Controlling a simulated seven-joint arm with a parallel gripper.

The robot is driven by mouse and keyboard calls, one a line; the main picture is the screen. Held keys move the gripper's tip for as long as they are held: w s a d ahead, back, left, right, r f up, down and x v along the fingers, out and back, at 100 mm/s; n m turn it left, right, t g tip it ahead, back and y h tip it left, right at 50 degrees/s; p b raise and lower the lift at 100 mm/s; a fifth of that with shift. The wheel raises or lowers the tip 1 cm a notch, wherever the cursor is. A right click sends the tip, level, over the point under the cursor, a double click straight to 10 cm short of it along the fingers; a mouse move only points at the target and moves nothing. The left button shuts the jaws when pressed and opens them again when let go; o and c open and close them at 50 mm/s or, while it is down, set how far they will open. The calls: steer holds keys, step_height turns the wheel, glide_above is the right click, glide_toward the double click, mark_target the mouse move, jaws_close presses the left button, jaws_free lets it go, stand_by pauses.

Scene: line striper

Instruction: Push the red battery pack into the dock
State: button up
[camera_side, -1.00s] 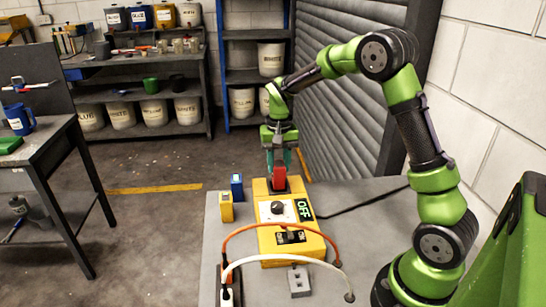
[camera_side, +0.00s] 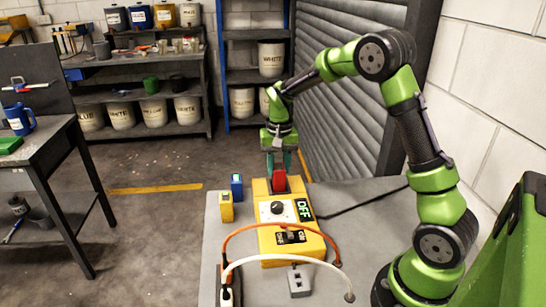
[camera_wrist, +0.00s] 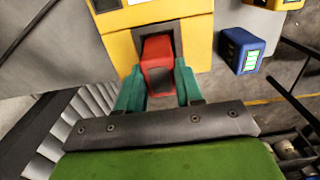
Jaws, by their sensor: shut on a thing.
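The red battery pack (camera_side: 279,180) stands upright at the far end of the yellow unit (camera_side: 293,243), its lower end at or in the dark dock opening. My gripper (camera_side: 278,166) is above it with its teal fingers on either side, shut on the pack. In the wrist view the red pack (camera_wrist: 158,62) sits between the teal fingers of my gripper (camera_wrist: 158,90), and its far end meets the dark-rimmed dock (camera_wrist: 178,38) in the yellow casing. How deep the pack sits is hard to tell.
A blue battery (camera_side: 237,187) and a yellow battery (camera_side: 226,207) stand left of the unit. An orange cable (camera_side: 262,226) and a white cable (camera_side: 285,259) arch over its near end. Bare grey table (camera_side: 350,230) lies to the right.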

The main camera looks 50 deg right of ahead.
steer(key=shift+f, duration=1.1)
steer(key=o, duration=1.4)
steer(key=shift+r, duration=3.5)
steer(key=shift+s+a+f+n, duration=0.3)
steer(key=shift+s+a, duration=0.35)
steer(key=shift+s, duration=0.15)
steer(key=s+a+r+n+t+y, duration=0.1)
steer(key=s+a+r+n+t, duration=0.1)
steer(key=s+a+r, duration=0.3)
steer(key=s+a+r+n+t+y, duration=0.1)
steer(key=s+a+r+t, duration=0.4)
steer(key=s, duration=0.8)
steer(key=a+r+n, duration=0.1)
steer(key=a, duration=0.2)
steer(key=shift+a, duration=0.15)
